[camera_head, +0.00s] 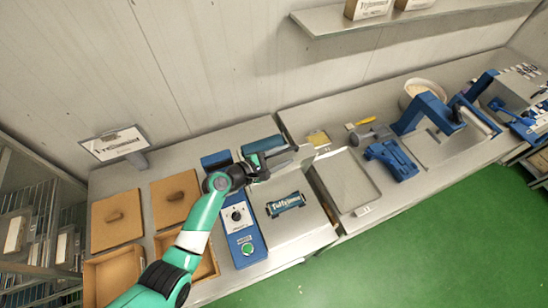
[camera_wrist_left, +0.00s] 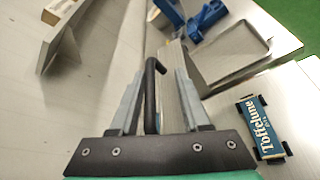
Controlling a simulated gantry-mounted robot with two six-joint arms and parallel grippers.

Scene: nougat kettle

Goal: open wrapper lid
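The wrapper is a blue and steel machine with a control panel (camera_head: 240,222) on its left side and a steel top (camera_head: 305,235). A blue rounded part (camera_head: 262,145) stands at its back, partly covered by my gripper; I cannot tell where the lid's edges run. My left gripper (camera_head: 291,160) is over the back of the machine. In the left wrist view its two grey fingers (camera_wrist_left: 157,84) are apart, with a black bar-like handle (camera_wrist_left: 151,95) showing between them. I cannot tell whether either finger touches the handle. My right gripper is out of view.
A dark labelled block (camera_head: 286,204) is on the steel top. Wooden boxes (camera_head: 117,218) with knobbed lids stand left of the machine. A steel tray (camera_head: 345,181) and blue equipment (camera_head: 392,158) are to the right. A wall shelf (camera_head: 400,20) is above.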

